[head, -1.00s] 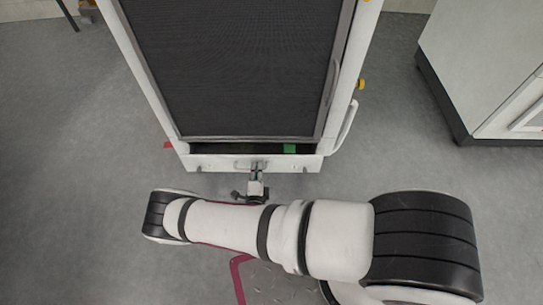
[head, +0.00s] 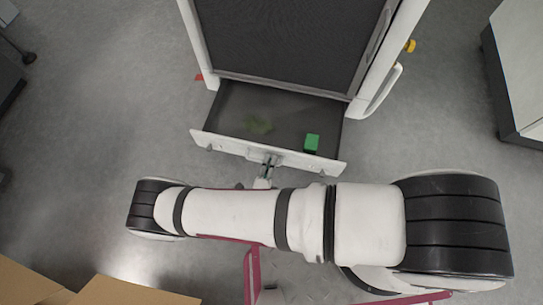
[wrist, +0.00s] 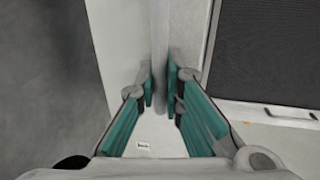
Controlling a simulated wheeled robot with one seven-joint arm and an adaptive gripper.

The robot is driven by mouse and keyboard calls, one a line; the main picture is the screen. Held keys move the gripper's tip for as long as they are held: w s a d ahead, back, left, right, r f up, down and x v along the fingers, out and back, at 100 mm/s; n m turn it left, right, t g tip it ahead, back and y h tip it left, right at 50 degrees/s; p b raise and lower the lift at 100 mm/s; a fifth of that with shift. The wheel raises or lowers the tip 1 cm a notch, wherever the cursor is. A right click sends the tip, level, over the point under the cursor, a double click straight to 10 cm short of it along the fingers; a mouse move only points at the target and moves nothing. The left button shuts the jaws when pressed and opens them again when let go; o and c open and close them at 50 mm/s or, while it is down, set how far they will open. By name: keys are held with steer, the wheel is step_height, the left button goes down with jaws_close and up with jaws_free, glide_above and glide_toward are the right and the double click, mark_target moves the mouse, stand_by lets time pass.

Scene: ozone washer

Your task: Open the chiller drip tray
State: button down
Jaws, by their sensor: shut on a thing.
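The chiller (head: 290,40) stands ahead, with a dark mesh panel and a white frame. Its drip tray (head: 320,162) is pulled out below the mesh like a drawer, with its dark inside showing. A green block (head: 311,143) and a greenish patch (head: 257,124) are in the tray. My gripper (head: 267,170) is at the middle of the tray's white front, partly hidden by my arm. In the wrist view my gripper (wrist: 160,85) has its teal-padded fingers on both sides of a thin grey handle bar (wrist: 161,45) and is shut on it.
A white cabinet (head: 515,70) stands at the right. Cardboard boxes (head: 130,292) lie at the bottom left, and dark furniture is at the left edge. A yellow knob (head: 410,46) sticks out from the chiller's right side. Grey floor is clear on both sides of the tray.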

steer(key=shift+s+a, duration=0.15)
steer(key=shift+s, duration=0.05)
steer(key=c, duration=2)
jaws_free()
steer(key=shift+o, duration=0.2)
steer(key=v, duration=1.2)
